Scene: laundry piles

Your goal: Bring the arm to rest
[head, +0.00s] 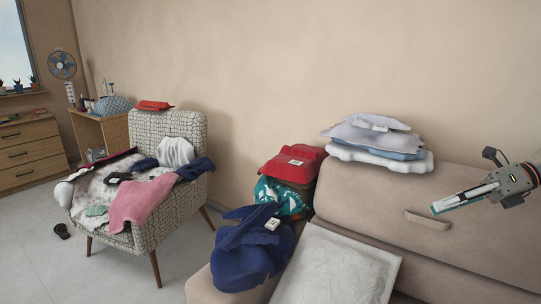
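My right gripper (465,197) comes in from the right edge of the head view. It shows in front of the beige sofa (350,190), right of the stacked clothes on the sofa's top. Its fingers point left and slightly down, and no cloth hangs from them. They are seen from the side, so I cannot tell whether they are open or shut. My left gripper is out of view.
Folded white and grey clothes (375,135) lie on the sofa's back. Red, teal and navy clothes (250,245) pile at its left end beside a white embossed panel (340,265). A patterned armchair (165,120) holds more clothes. A wooden dresser (28,155) stands far left.

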